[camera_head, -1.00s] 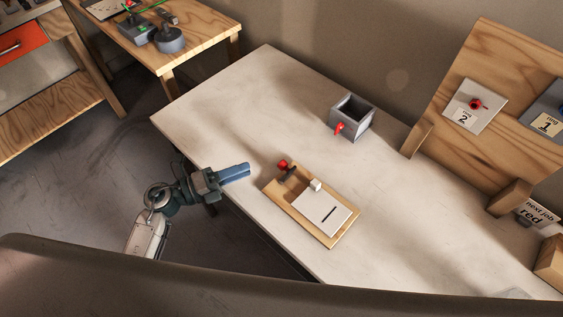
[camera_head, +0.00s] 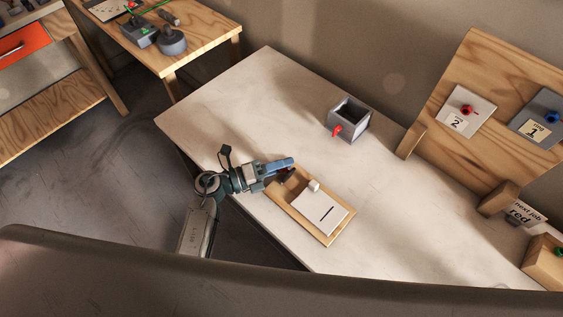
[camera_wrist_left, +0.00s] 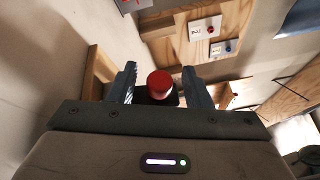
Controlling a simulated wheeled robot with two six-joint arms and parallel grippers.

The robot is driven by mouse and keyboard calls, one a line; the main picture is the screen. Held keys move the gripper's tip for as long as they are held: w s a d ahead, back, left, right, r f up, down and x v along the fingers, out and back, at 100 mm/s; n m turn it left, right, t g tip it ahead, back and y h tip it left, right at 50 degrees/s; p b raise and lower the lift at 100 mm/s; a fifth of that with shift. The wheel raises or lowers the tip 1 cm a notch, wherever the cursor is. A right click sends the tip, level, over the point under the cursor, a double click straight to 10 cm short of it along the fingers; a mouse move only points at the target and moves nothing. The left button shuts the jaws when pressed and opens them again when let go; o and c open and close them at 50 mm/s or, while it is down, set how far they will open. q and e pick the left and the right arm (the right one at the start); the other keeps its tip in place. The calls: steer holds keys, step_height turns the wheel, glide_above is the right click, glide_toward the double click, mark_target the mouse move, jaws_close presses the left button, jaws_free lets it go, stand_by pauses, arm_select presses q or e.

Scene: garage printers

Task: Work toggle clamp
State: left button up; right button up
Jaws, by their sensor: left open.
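The toggle clamp's red knob (camera_wrist_left: 159,84) shows in the left wrist view between the two blue fingers of my left gripper (camera_wrist_left: 162,82). The fingers stand apart on either side of it, and I see a gap at each side. In the head view my left gripper (camera_head: 280,166) is over the far-left end of the clamp's wooden base (camera_head: 325,237) and hides most of the knob. A white plate with a dark slot (camera_head: 320,211) lies on the base, with a small pale block (camera_head: 314,186) at its upper edge. My right gripper is not in view.
A grey open box with a red lever (camera_head: 348,119) stands farther back on the pale table (camera_head: 230,110). A wooden board with plates marked 2 (camera_head: 465,112) and 1 (camera_head: 538,128) stands at the right. The table's left part is clear.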

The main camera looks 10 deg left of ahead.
mark_target(291, 174)
arm_select(q)
steer(key=shift+c, duration=0.3)
jaws_close()
steer(key=shift+d, duration=0.1)
steer(key=shift+s+d+r+m+y+p, duration=0.1)
steer(key=shift+s+d+m+y+p, duration=0.15)
steer(key=shift+m, duration=0.2)
steer(key=shift+s+d+r+m+y+p, duration=0.15)
steer(key=shift+m+p, duration=0.15)
steer(key=shift+m, duration=0.15)
steer(key=shift+s+d+m+g+y+p, duration=0.25)
steer(key=shift+d+m+y+p, duration=0.2)
steer(key=shift+m, duration=0.35)
steer(key=shift+s+d+f+m+y+p, duration=0.2)
steer(key=shift+d+m+y+p, duration=0.15)
steer(key=shift+m, duration=0.2)
steer(key=shift+s+d+f+m+y+p, duration=0.1)
steer(key=shift+s+m+y+p, duration=0.1)
steer(key=shift+m+y, duration=0.3)
